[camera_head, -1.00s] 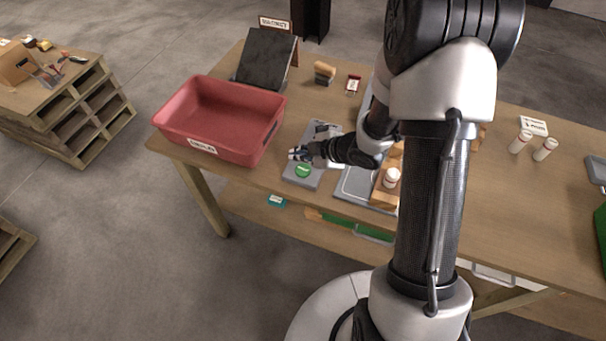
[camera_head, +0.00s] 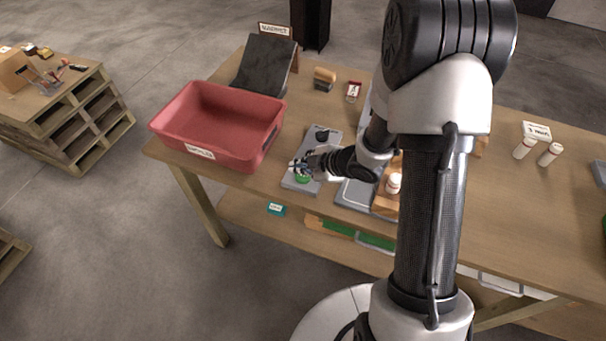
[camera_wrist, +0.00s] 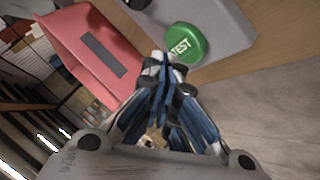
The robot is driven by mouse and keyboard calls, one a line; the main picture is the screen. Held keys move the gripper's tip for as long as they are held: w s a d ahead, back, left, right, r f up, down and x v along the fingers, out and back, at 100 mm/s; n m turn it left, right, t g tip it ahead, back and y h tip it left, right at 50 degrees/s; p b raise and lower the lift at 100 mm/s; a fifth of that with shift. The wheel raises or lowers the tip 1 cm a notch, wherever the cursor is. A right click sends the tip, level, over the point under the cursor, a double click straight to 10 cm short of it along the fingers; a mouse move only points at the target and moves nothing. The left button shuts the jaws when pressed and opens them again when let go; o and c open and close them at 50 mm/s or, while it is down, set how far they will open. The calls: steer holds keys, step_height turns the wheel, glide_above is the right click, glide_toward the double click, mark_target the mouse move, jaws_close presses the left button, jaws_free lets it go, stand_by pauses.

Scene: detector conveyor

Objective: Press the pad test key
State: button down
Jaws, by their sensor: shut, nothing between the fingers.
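The green round test key (camera_wrist: 186,44), lettered "TEST", sits on a grey pad (camera_wrist: 228,22) in the wrist view. In the head view the pad (camera_head: 327,146) lies on the table right of the red bin, and the key (camera_head: 302,179) shows only partly under my gripper. My gripper (camera_head: 297,166) is shut and empty, over the near end of the pad. In the wrist view its closed fingertips (camera_wrist: 160,62) overlap the key's lower left edge. I cannot tell whether they touch the key.
A red bin (camera_head: 183,149) stands left of the pad. A dark slanted panel (camera_head: 265,63) stands behind it. A tray (camera_head: 355,194) and a wooden block with a white bottle (camera_head: 393,183) are to the right.

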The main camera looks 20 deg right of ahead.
mark_target(302, 177)
steer(key=shift+f, duration=0.1)
stand_by(0.7)
steer(key=shift+f+b, duration=0.35)
steer(key=shift+f+b, duration=0.35)
steer(key=shift+f, duration=0.05)
stand_by(0.6)
steer(key=shift+r, duration=0.1)
steer(key=shift+r+p, duration=0.8)
step_height(302, 177, up, 5)
steer(key=p, duration=0.4)
stand_by(0.9)
